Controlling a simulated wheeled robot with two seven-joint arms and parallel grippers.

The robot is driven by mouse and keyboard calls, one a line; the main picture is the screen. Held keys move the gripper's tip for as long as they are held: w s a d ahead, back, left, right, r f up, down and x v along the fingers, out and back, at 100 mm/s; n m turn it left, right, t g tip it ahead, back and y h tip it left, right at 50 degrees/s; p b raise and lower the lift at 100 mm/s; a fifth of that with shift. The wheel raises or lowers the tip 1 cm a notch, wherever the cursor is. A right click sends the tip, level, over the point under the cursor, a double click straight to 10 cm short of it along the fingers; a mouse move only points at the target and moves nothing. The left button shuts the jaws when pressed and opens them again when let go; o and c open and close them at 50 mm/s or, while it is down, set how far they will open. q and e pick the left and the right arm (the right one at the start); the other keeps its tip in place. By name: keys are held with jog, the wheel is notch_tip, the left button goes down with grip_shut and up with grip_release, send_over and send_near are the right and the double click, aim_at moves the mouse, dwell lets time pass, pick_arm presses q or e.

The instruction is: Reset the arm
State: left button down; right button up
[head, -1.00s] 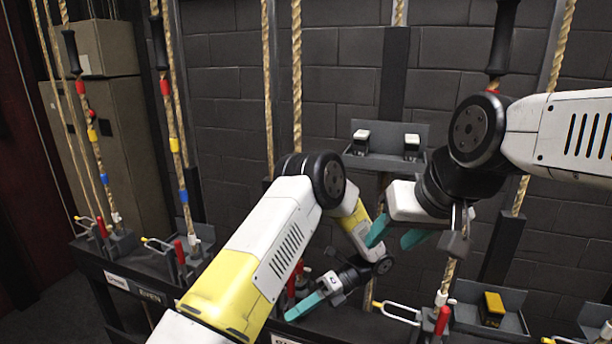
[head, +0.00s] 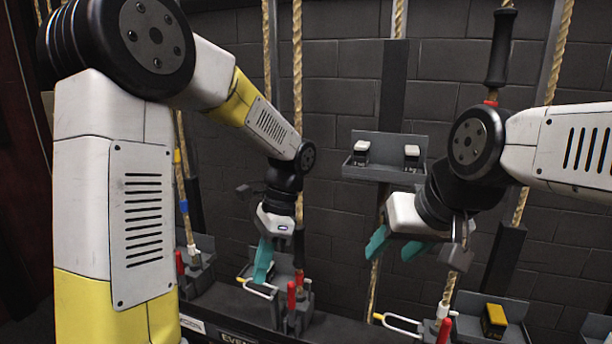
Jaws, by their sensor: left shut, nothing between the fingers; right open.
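My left arm is raised at the left of the head view. Its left gripper (head: 263,262) is shut with teal fingers pointing down, and nothing shows between them. It hangs in front of the rope rail, close above a white wire loop by a red-handled lever (head: 291,298); I cannot tell whether it touches. My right gripper (head: 396,246) is open, its two teal fingers apart and empty, in front of the wall below the grey shelf. The shelf (head: 377,172) carries two black buttons with white tops, the left one (head: 361,152) and the right one (head: 411,155).
A yellow-topped block (head: 494,321) sits in a grey tray at the lower right. Another red-handled lever (head: 444,331) stands left of it. Ropes hang along the wall, one with a black grip (head: 500,48). Free space lies between the two grippers.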

pick_arm(q)
jog(key=s+a+r+n+t+h, duration=0.5)
jog(key=s+r+n+t, duration=0.4)
jog(key=r+n, duration=0.2)
jog(key=shift+n, duration=1.1)
jog(key=shift+r, duration=0.1)
